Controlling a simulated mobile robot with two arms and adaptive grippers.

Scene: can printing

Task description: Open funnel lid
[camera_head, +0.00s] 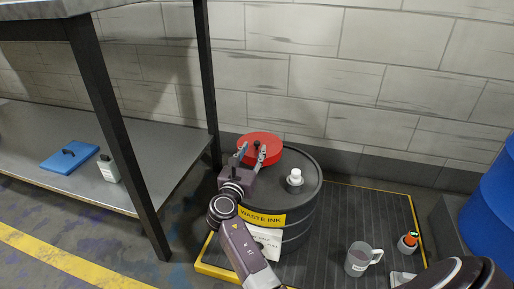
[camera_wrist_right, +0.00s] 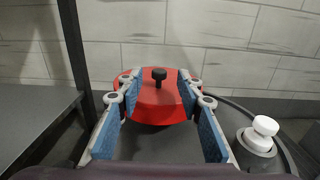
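The red round funnel lid (camera_head: 262,142) sits on top of the dark waste ink drum (camera_head: 299,214), toward its back left. A small black knob stands up from the lid and shows in the right wrist view (camera_wrist_right: 159,75). The lid looks closed. My right gripper (camera_head: 252,153) is open over the lid. In the right wrist view its blue-padded fingers (camera_wrist_right: 157,90) stand wide apart, one on each side of the knob, with clear gaps to it. The gripper holds nothing. My left gripper is not in view.
A white cap (camera_head: 295,176) stands on the drum's right side. A grey mug (camera_head: 359,259) and a small orange-and-white item (camera_head: 408,242) are on the yellow-edged platform (camera_head: 337,204). A metal shelf (camera_head: 112,152) is at left; a blue drum (camera_head: 494,215) is at right.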

